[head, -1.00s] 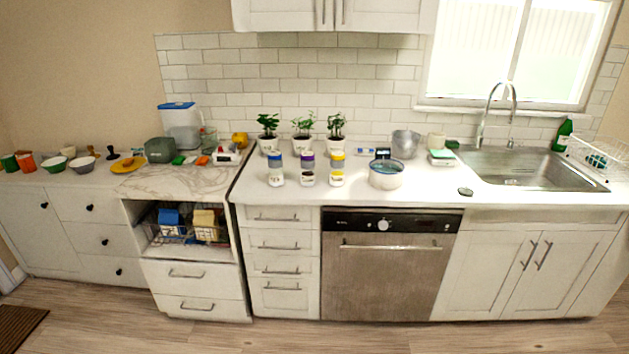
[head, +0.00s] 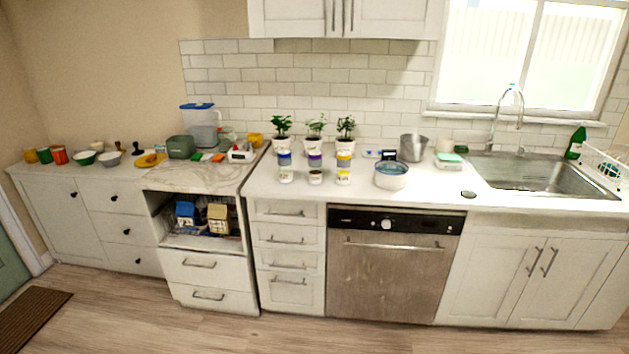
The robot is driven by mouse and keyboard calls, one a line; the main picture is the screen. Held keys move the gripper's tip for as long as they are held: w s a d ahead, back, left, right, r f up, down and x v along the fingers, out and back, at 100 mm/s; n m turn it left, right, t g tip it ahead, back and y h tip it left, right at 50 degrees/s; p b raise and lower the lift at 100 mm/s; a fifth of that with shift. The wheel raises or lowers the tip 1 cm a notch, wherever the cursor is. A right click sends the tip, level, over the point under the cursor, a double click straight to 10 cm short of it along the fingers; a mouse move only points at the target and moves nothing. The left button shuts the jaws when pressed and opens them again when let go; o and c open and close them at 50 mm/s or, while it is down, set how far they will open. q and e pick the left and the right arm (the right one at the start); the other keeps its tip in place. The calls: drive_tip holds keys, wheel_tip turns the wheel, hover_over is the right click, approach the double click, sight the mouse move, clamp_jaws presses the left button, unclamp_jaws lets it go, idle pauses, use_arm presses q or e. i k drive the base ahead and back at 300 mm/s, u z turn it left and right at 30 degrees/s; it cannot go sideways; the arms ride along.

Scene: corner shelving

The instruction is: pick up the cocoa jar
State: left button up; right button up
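Several small lidded jars stand upright in two rows on the white counter, left of a round pot. The back row has a blue-topped jar (head: 284,158), a purple-topped jar (head: 315,159) and a yellow-topped jar (head: 343,159). In front stand a pale jar (head: 286,176), a small dark-labelled jar (head: 315,177) and a yellow-labelled jar (head: 343,178). The labels are too small to read, so I cannot tell for sure which is the cocoa jar. The dark-labelled one looks most like it. Neither of my grippers is in view.
Three potted plants (head: 315,130) stand behind the jars. A round pot (head: 390,176) and a metal canister (head: 412,148) are to the right, then the sink (head: 540,173). The floor (head: 380,338) before the dishwasher (head: 393,265) is free.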

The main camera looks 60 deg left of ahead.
sight(316, 159)
drive_tip(key=k, duration=0.75)
drive_tip(key=u, duration=1.75)
drive_tip(key=i, duration=0.5)
